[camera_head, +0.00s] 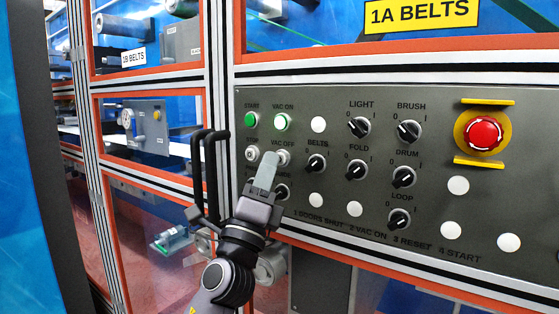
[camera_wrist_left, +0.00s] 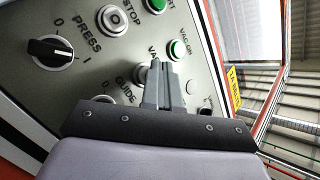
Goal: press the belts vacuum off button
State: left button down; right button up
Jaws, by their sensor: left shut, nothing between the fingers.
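In the left wrist view the shut fingers (camera_wrist_left: 161,72) reach toward the panel and partly hide the VAC OFF button (camera_wrist_left: 141,76). I cannot tell whether they touch it. My right gripper is not in view.
Close by are the green START button (camera_head: 251,120), the STOP button (camera_head: 252,154) and several black knobs, including BELTS (camera_head: 316,163). A red emergency stop (camera_head: 483,133) sits to the right. A black handle (camera_head: 210,175) stands out left of my gripper.

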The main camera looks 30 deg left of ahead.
pick_arm(q)
jog(key=shift+w, duration=0.4)
dwell(0.6)
jog(key=shift+s, duration=0.8)
jog(key=shift+s, duration=0.15)
jog(key=s, duration=0.1)
jog(key=s+p, duration=0.1)
jog(key=s, duration=0.2)
jog(key=shift+s+a, duration=0.25)
jog(key=shift+s, duration=0.1)
dwell(0.6)
